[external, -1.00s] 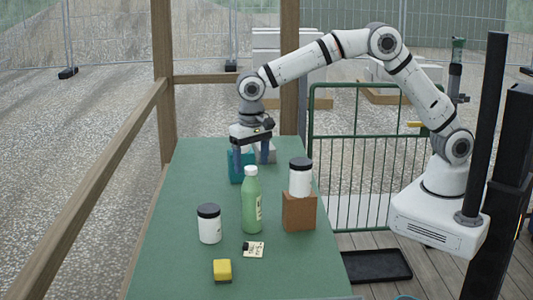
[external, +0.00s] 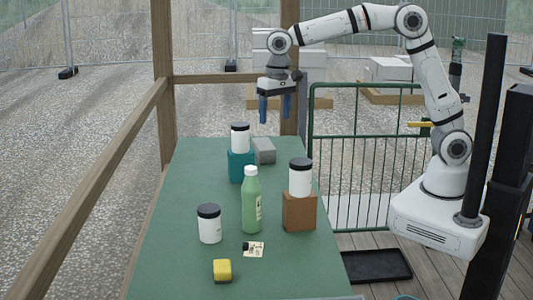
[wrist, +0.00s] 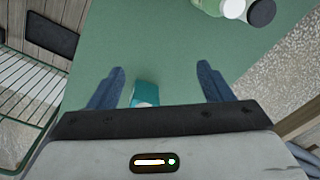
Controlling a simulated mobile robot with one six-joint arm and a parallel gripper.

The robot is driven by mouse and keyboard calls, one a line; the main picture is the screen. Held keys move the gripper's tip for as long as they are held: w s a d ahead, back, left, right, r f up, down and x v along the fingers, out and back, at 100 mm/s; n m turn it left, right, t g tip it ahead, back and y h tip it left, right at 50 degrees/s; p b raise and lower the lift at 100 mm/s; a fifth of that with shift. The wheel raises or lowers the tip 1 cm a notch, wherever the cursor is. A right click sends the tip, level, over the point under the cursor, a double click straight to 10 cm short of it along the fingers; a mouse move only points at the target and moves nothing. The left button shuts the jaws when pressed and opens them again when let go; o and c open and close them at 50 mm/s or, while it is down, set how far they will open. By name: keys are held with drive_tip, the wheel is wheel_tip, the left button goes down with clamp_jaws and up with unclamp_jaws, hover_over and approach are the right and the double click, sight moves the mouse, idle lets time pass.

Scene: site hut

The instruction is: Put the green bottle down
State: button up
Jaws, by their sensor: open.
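The green bottle (external: 251,203) with a pale cap stands upright on the green table (external: 185,265), near its middle. Part of it shows at the top edge of the wrist view (wrist: 207,5). My gripper (external: 275,112) is raised above the far end of the table, well behind the bottle and apart from it. Its blue fingers point down. In the wrist view my gripper (wrist: 160,70) is open, with its fingers spread and nothing held between them.
A white jar (external: 240,139) stands on a teal block (external: 240,166), beside a grey block (external: 264,150). Another jar (external: 300,179) stands on a brown block (external: 299,212).

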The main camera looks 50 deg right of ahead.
drive_tip(key=s+d+r+t, duration=0.1)
drive_tip(key=s+d, duration=0.2)
drive_tip(key=d, duration=0.8)
drive_tip(key=s+d+r+t, duration=0.1)
drive_tip(key=s+d, duration=0.2)
drive_tip(key=d, duration=0.8)
drive_tip(key=s+d+f, duration=0.2)
drive_tip(key=s+d, duration=0.4)
drive_tip(key=s+d+f+n, duration=0.1)
drive_tip(key=s+d+f, duration=0.1)
drive_tip(key=s+d, duration=0.4)
drive_tip(key=shift+s+d+f+t, duration=0.2)
drive_tip(key=shift+s+f+t, duration=0.1)
drive_tip(key=shift+s, duration=0.05)
